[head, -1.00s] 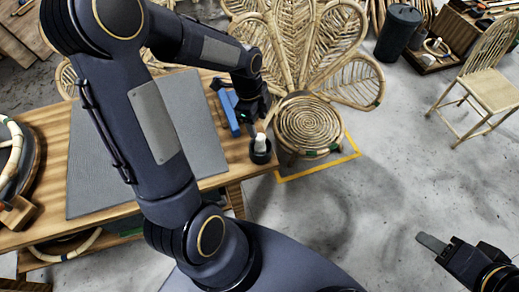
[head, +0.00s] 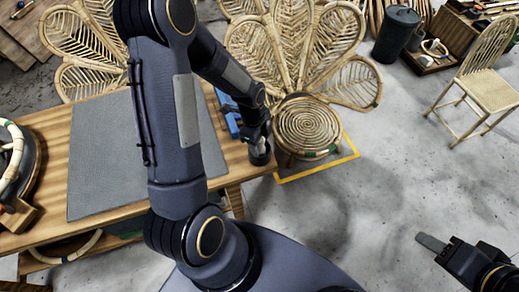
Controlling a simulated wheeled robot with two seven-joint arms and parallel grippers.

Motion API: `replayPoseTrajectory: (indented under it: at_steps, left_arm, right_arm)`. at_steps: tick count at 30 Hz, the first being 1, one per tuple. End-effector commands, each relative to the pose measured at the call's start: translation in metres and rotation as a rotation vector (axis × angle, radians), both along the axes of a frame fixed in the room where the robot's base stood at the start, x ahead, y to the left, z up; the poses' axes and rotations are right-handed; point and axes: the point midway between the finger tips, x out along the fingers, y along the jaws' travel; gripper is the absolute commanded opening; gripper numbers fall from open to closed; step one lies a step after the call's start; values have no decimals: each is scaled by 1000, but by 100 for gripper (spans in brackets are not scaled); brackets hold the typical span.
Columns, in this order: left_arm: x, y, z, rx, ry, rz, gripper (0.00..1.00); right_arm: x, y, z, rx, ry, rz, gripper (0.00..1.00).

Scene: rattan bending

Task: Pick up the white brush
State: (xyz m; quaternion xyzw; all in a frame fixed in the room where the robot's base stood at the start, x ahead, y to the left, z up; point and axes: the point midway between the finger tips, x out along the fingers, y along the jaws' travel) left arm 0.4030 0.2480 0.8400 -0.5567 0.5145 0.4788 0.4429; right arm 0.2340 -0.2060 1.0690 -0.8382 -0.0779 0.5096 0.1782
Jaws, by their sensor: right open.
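The dark cup (head: 261,158) stands on the right end of the wooden workbench. A small pale bit, probably the white brush (head: 260,144), shows just above the cup's rim. My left gripper (head: 259,140) points down at the cup and hides most of the brush. I cannot tell whether its fingers touch or close on the brush. My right gripper (head: 432,243) is open and empty over the floor at the lower right, far from the bench.
A blue tool (head: 228,110) lies on the bench close behind the cup. A grey mat (head: 95,150) covers much of the workbench (head: 45,225). A rattan chair with a round seat (head: 307,124) stands just right of the bench.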

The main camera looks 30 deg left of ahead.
Motion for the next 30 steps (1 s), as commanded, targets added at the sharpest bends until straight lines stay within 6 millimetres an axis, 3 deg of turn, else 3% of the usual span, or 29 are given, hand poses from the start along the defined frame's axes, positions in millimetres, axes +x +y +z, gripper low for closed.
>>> replayPoseTrajectory:
  at_steps: [1, 10, 20, 30]
  left_arm:
    - [0, 0, 0, 0, 0, 0, 47]
    - [0, 0, 0, 0, 0, 0, 8]
    - [1, 0, 9, -1, -3, 0, 6]
    - [1, 0, 74, 0, -7, 2, 6]
  right_arm:
    - [0, 0, 0, 0, 0, 0, 45]
    - [0, 0, 0, 0, 0, 0, 45]
    - [0, 0, -1, 0, 0, 0, 45]
    - [0, 0, -6, 0, 0, 0, 45]
